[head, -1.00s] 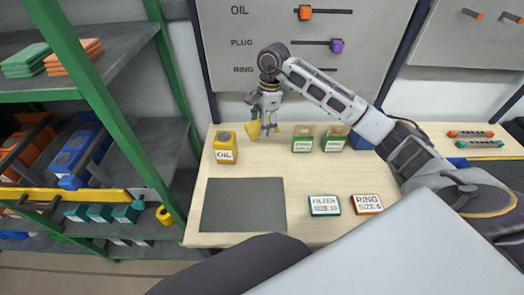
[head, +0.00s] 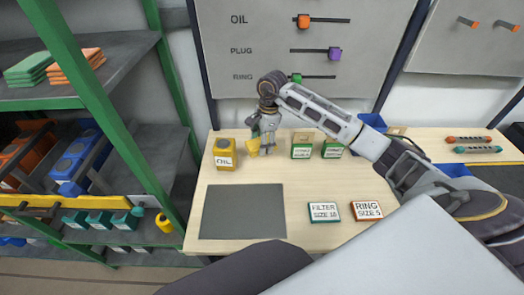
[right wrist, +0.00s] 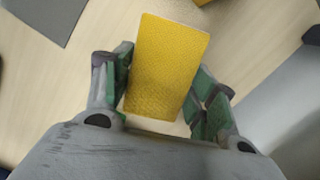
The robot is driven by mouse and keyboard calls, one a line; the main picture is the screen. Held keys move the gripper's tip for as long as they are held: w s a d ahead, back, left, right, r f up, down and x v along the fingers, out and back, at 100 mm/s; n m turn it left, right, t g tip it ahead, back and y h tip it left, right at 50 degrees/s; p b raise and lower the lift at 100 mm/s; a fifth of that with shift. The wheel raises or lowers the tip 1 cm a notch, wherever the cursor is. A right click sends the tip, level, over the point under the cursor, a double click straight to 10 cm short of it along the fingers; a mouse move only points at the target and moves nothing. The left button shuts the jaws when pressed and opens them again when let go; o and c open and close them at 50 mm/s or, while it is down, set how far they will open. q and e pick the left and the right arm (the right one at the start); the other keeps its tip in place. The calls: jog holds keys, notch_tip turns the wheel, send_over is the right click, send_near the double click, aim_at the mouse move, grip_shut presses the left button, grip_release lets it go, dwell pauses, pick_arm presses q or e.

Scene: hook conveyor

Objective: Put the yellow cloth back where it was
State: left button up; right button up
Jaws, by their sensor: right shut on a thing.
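The yellow cloth (head: 253,147) is held by my right gripper (head: 263,135) over the back of the wooden table, right of the yellow OIL container. In the right wrist view the cloth (right wrist: 168,65) is a flat, slightly tilted yellow rectangle. The green-padded fingers of the right gripper (right wrist: 163,90) are on either side of it. I cannot tell whether the cloth touches the table. My left gripper is not in view.
The OIL container (head: 225,154) stands left of the cloth and a green-labelled box (head: 302,146) stands to its right. A dark grey mat (head: 242,211) lies in front. Green cloths (head: 28,66) and orange cloths (head: 78,65) are stacked on the left shelf.

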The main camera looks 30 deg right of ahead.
aim_at(262, 157)
jog(key=shift+f, duration=0.4)
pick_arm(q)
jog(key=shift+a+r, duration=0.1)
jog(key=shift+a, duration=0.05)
pick_arm(e)
jog(key=shift+f, duration=1.9)
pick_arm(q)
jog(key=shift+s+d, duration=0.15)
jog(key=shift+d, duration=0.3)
pick_arm(e)
jog(key=shift+f, duration=0.1)
